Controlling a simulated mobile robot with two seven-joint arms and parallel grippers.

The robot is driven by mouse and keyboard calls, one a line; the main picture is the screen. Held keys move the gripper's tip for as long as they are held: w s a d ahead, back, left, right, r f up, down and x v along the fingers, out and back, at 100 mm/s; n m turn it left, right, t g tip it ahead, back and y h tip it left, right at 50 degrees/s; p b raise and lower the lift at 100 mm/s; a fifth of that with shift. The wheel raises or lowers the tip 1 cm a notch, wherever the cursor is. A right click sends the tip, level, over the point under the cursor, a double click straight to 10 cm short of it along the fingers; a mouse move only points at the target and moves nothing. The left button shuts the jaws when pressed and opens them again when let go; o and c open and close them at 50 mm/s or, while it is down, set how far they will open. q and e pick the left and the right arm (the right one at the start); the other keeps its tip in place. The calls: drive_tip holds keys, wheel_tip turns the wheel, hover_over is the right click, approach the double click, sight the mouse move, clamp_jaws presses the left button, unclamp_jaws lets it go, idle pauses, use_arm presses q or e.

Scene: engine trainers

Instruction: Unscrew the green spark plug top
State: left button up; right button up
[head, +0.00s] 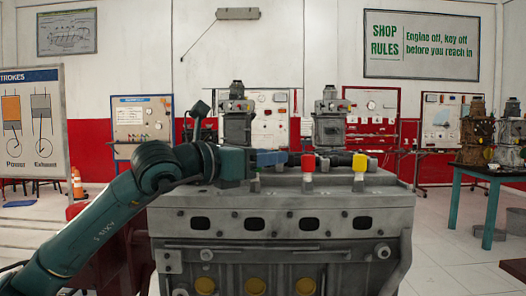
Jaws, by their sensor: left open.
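The engine block (280,222) stands in front of me with a row of coloured spark plug tops along its upper face. A red top (308,163) and a yellow top (359,163) stand upright on the right half. A blue part (271,158) shows left of the red one, partly covered. I cannot pick out the green spark plug top; my left arm covers the left end of the row. My left gripper (250,163) is open at the upper left of the block, pointing right. I cannot tell whether it touches anything. My right gripper is not in view.
A dark bar runs behind the tops. Two grey machine units (330,122) stand behind the block. A teal table (486,178) with engine parts is at the right. A poster board (35,120) and an orange cone (77,183) are at the left.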

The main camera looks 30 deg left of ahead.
use_arm(q)
drive_tip(key=shift+c, duration=0.5)
clamp_jaws()
